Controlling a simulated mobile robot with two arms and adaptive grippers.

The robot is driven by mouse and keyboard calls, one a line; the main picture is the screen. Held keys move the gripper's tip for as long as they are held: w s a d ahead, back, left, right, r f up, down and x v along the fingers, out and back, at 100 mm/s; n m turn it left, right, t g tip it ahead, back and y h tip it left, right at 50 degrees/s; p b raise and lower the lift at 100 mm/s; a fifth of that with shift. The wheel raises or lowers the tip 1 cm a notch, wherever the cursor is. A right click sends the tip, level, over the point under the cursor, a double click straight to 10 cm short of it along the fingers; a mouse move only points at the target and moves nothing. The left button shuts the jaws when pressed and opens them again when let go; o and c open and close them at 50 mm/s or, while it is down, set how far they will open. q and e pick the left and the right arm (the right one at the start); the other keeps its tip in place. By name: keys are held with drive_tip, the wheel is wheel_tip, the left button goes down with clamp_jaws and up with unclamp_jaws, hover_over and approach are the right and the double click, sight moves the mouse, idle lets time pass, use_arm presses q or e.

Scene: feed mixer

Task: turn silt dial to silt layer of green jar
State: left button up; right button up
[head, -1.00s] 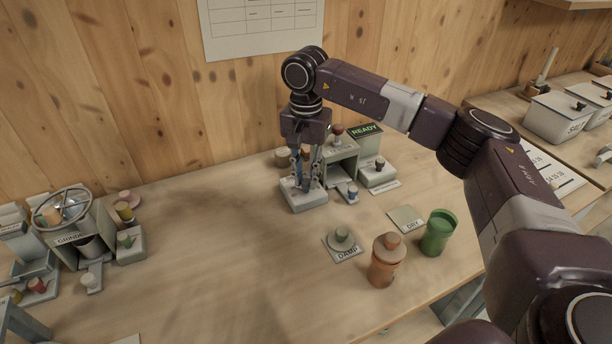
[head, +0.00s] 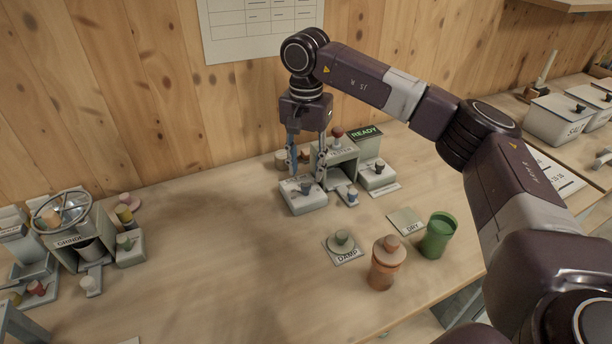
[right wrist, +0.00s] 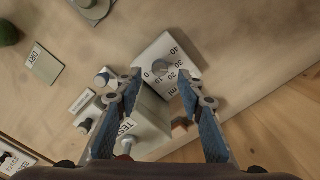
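A small pale box with a dark dial knob (head: 306,187) stands on the bench below my right gripper (head: 307,172). In the right wrist view the knob (right wrist: 160,67) sits beside a printed scale from 0 to 40 ml; its exact setting is unclear. My right gripper (right wrist: 157,95) is open and empty, its blue-padded fingers above the box and apart from the knob. The green jar (head: 437,238) stands upright at the right near the bench's front edge; its silt layer cannot be made out. My left gripper is not in view.
A tester (head: 345,172) with a READY sign (head: 366,134) stands just behind. An orange jar (head: 386,268), a DAMP pad (head: 346,257) holding a greenish knobbed piece, and a bare DRY pad (head: 405,220) are in front. A grinder (head: 85,237) stands left. The bench's middle is clear.

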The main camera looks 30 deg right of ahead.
sight(306, 183)
wheel_tip(306, 183, up, 8)
drive_tip(key=shift+r, duration=0.25)
idle(0.4)
